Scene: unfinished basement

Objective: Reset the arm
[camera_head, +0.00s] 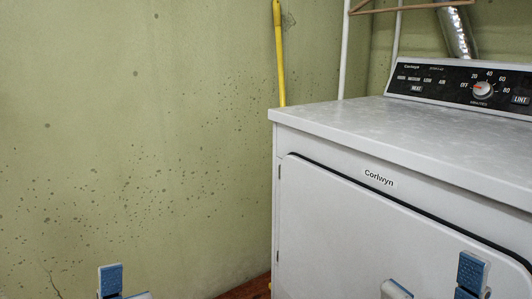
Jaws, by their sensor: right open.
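My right gripper (434,284) shows at the bottom right, in front of the dryer's front panel. Its two blue-and-grey fingers stand apart with nothing seen between them. Part of my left gripper (122,284) shows at the bottom left, in front of the green wall. One blue finger pad stands upright and a pale part shows beside it at the picture's edge. The rest of both grippers and arms is cut off below. I see no object held in either.
A white Corlwyn dryer (345,205) fills the right side, with a bare top (400,125) and a dial panel (470,86) at the back. A yellow pole (279,55) stands behind its left edge. The green wall (130,130) lies left, with a strip of brown floor (245,290) below.

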